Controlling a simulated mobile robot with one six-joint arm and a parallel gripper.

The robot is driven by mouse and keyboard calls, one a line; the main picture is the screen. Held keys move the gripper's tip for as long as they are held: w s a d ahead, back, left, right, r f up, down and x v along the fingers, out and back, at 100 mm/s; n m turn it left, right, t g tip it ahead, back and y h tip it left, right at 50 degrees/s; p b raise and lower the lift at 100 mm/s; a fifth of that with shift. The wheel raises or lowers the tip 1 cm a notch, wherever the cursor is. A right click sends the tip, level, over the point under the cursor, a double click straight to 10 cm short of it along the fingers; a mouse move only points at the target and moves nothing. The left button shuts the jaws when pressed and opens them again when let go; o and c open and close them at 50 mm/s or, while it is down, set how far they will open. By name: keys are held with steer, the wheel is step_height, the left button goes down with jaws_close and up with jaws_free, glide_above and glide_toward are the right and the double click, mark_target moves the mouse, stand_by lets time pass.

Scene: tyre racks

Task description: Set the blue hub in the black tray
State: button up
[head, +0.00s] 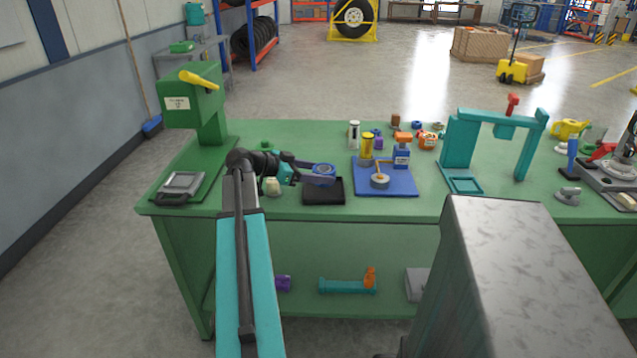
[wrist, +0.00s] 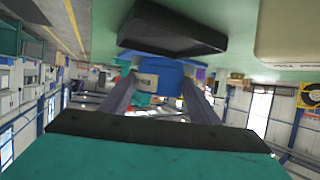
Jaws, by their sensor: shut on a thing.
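The blue hub (head: 324,168) is held between the fingertips of my gripper (head: 317,174), which is shut on it. In the head view the hub appears above the back edge of the black tray (head: 324,196). The tray lies on the green bench top near its front edge, and its visible part looks empty. In the wrist view the hub (wrist: 172,66) sits between the two fingers of my gripper (wrist: 160,92). The tray (wrist: 165,32) shows beyond it at the top, apart from the hub. The hub's underside is hard to make out.
A blue mat (head: 402,190) with a grey round part lies right of the tray. A pale rounded object (head: 272,187) stands to its left. A green press (head: 208,110) stands at the bench's left end, and a teal frame (head: 462,145) stands further right. Small parts stand behind.

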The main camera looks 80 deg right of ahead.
steer(key=shift+f+p, duration=0.3)
steer(key=shift+f, duration=1.4)
steer(key=shift+f, duration=0.1)
steer(key=o, duration=1.4)
steer(key=shift+c, duration=0.2)
steer(key=b+v, duration=0.1)
steer(key=v, duration=1.1)
steer(key=shift+b, duration=0.3)
